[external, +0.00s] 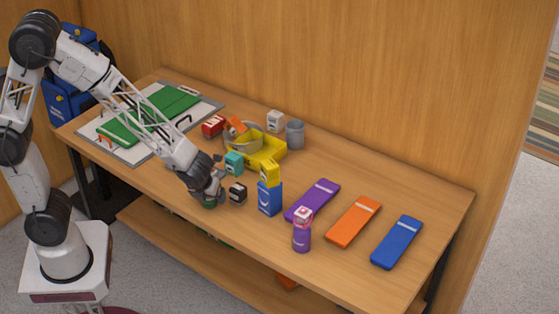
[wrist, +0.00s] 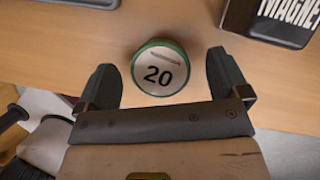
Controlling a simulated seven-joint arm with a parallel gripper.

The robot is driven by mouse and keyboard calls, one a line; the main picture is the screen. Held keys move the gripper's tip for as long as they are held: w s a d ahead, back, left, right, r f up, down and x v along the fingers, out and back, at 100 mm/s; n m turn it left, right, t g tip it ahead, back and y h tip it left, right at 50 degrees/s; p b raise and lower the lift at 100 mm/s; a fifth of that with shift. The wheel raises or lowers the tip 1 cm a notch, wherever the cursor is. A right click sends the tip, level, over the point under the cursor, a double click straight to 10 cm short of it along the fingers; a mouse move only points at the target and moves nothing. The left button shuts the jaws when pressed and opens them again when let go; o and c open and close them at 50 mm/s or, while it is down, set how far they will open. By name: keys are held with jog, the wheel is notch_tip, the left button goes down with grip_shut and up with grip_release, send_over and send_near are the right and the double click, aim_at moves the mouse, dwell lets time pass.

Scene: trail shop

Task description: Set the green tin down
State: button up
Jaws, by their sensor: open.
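The green tin (wrist: 160,68) stands on the wooden table near its front edge, its round pale lid marked "20" facing up in the wrist view. In the external view only a little of the green tin (external: 209,205) shows below my gripper. My gripper (wrist: 163,80) is open, with one dark finger on each side of the tin. A gap shows between each finger and the tin.
A small black box (external: 238,193) stands just right of the tin, with a teal box (external: 234,163) behind it. A blue box (external: 270,198) with a yellow one on top stands further right. The table (external: 400,290) is bare at the front right.

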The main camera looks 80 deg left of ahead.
jog(key=shift+x, duration=0.8)
jog(key=shift+r, duration=0.1)
jog(key=shift+c, duration=0.2)
jog(key=c, duration=1)
jog(key=shift+c, duration=0.2)
jog(key=shift+r, duration=0.8)
notch_tip(320, 180, up, 2)
jog(key=shift+r, duration=0.1)
jog(key=s+d+r, duration=0.1)
jog(key=s+d, duration=0.1)
jog(key=s, duration=1.4)
jog(key=shift+r, duration=0.1)
